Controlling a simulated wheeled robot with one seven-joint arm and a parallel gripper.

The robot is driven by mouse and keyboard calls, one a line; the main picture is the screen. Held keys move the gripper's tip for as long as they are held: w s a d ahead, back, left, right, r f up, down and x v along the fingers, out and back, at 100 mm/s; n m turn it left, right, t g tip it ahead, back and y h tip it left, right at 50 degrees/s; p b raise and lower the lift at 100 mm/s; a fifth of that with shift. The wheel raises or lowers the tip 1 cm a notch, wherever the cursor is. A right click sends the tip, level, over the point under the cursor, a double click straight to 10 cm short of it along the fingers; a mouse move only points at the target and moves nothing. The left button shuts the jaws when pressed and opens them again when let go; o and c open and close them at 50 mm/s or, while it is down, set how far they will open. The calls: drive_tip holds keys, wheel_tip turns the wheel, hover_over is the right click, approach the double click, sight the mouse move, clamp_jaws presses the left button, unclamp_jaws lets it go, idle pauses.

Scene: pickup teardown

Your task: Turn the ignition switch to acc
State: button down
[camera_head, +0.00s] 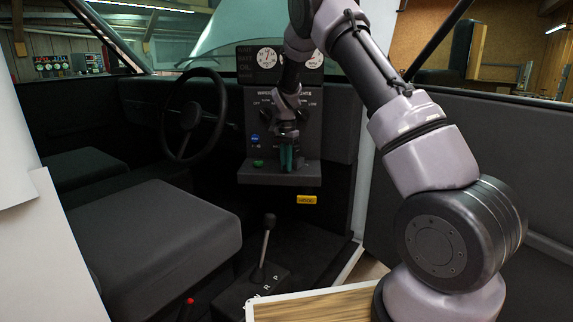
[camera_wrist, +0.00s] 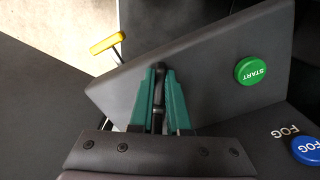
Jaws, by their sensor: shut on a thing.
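The ignition switch (camera_wrist: 158,94) shows in the wrist view as a slim dark lever on the sloping grey ledge of the dash panel. My gripper (camera_wrist: 161,75), with two green fingers, is shut around it, one finger on each side. In the head view my gripper (camera_head: 289,158) points down onto the ledge below the dash panel (camera_head: 310,138) and hides the switch. The fingers and gripper body cover any position marks around the switch, so I cannot read its setting. The green START button (camera_wrist: 252,70) lies to the right of my fingers in the wrist view.
A blue FOG button (camera_wrist: 306,149) is near the wrist view's right edge. The yellow HOOD handle (camera_head: 306,199) hangs below the ledge. The steering wheel (camera_head: 193,116) and seat (camera_head: 165,235) are on the left. A gear lever (camera_head: 266,245) rises from the floor.

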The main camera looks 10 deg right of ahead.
drive_tip(key=c, duration=0.9)
unclamp_jaws()
wheel_tip(320, 180, up, 11)
drive_tip(key=shift+f, duration=0.1)
